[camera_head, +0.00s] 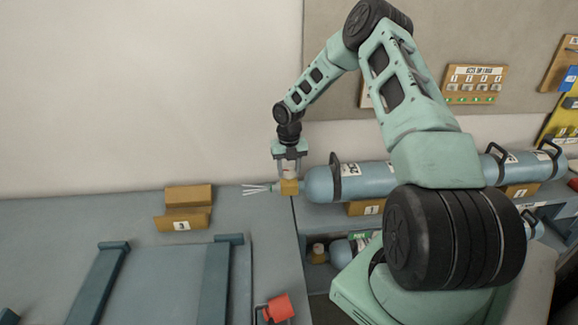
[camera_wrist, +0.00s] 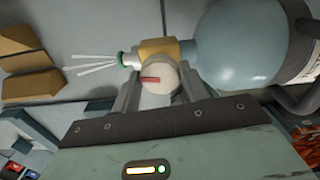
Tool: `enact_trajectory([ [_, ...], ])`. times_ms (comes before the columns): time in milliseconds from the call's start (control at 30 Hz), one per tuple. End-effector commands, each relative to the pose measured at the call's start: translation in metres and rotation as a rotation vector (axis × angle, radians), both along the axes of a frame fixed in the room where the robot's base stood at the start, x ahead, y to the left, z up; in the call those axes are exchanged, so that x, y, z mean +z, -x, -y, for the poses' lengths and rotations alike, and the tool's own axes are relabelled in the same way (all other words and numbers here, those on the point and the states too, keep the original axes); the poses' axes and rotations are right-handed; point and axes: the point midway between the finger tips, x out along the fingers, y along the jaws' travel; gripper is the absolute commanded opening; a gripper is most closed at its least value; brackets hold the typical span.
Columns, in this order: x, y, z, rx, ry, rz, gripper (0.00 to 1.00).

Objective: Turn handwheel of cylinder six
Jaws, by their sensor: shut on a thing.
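A pale blue cylinder (camera_head: 320,184) lies on its side on the shelf right of the bench, its valve end to the left. A brass valve block (camera_wrist: 157,50) sits at its neck, with a green-ringed outlet and white streaks fanning out leftward. A round whitish handwheel (camera_wrist: 159,80) with a red mark is on the valve, facing the wrist camera. My gripper (camera_head: 290,170) points down at the valve from above, and its two fingers are shut on the handwheel, one on each side. The cylinder's number is not readable.
A wooden cradle marked 3 (camera_head: 184,222) stands on the bench to the left, beside a teal rack (camera_head: 215,275). A red object (camera_head: 278,308) is at the front. Another cylinder (camera_head: 345,250) lies on the lower shelf. The wall board (camera_head: 475,83) is behind.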

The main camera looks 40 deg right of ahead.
Motion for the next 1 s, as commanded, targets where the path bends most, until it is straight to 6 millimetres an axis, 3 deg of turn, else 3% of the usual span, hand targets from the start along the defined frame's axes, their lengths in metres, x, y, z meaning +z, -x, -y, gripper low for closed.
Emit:
enact_trajectory([
  [400, 0.0019, -0.0014, 0.0010, 0.160, 0.003, 0.004, 0.21],
  [900, 0.0014, -0.0013, 0.0009, 0.176, 0.003, 0.004, 0.21],
  [933, 0.0014, -0.0014, 0.0008, 0.176, 0.003, 0.004, 0.52],
  [1000, 0.0013, -0.0012, 0.0007, 0.176, 0.002, 0.003, 0.66],
])
